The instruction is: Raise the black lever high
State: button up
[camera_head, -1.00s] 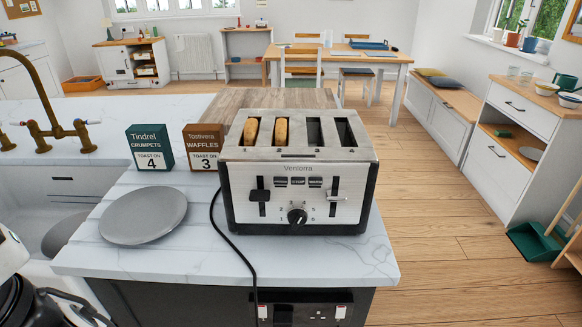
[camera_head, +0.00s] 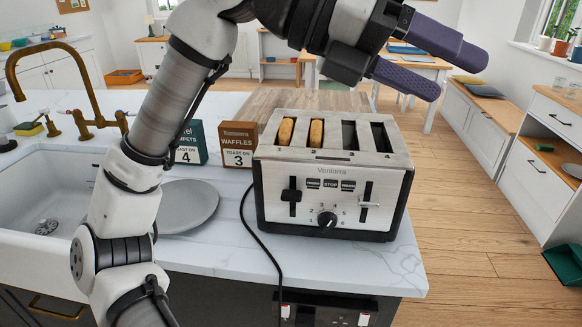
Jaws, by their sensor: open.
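The black lever (camera_head: 291,195) is on the left of the front of a silver and black toaster (camera_head: 330,163). It sits about midway along its vertical slot. A pale metal lever (camera_head: 369,204) sits in the right slot, a little lower. Two browned pieces of bread (camera_head: 300,131) stick out of the left pair of slots, and the right pair looks empty. My gripper (camera_head: 455,75) is up at the top right, above and to the right of the toaster. Its two purple fingers are apart, empty, and pointing right, well away from the black lever.
A round dial (camera_head: 327,219) is between the levers. A green crumpets box (camera_head: 193,145), a brown waffles box (camera_head: 238,145) and a grey plate (camera_head: 186,206) are left of the toaster. A black cord (camera_head: 253,235) hangs over the counter (camera_head: 400,272) edge. My arm crosses the left side.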

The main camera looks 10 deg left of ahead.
jog(key=w+a+f+n+t+y, duration=0.2)
jog(key=w+f+n+y, duration=0.2)
jog(key=w+f+y, duration=0.25)
jog(key=n+y, duration=0.7)
jog(key=y, duration=0.1)
send_near(291, 197)
jog(key=shift+g+h, duration=0.25)
jog(key=shift+g, duration=0.05)
jog(key=f, duration=0.8)
jog(key=shift+w+a, duration=0.2)
jog(key=shift+w, duration=0.05)
